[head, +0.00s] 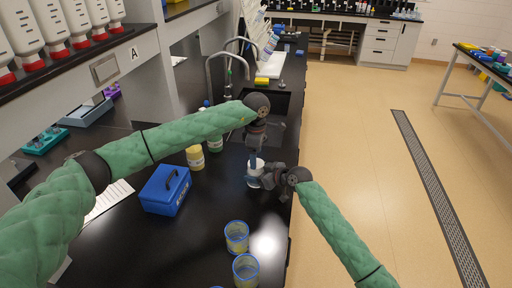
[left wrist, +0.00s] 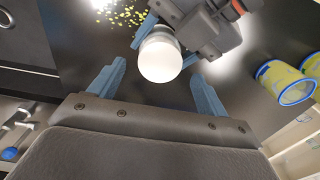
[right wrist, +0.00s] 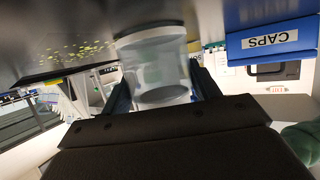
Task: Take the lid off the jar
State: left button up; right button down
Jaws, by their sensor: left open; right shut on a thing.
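The jar (right wrist: 158,72) is a clear, cloudy cylinder in the right wrist view, between the fingers of my right gripper (right wrist: 163,95). That gripper (head: 258,178) is shut on it. The white round lid (left wrist: 160,60) shows from above in the left wrist view, and the jar also shows as a small pale shape in the head view (head: 255,168). My left gripper (left wrist: 155,88) is open above the lid, its blue fingers apart on either side. In the head view the left gripper (head: 254,157) hangs just over the jar, and its fingertips are hard to make out.
Two blue-rimmed cups (head: 237,237) (head: 245,270) stand nearer. A yellow-labelled bottle (head: 195,157) and the sink (head: 268,103) lie beyond. Yellow specks (left wrist: 122,12) mark the bench.

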pick_arm(q)
jog(key=shift+f, duration=1.65)
jog(key=c, duration=1)
jog(key=shift+n, duration=1.7)
jog(key=shift+c, duration=0.2)
jog(key=o, duration=1.1)
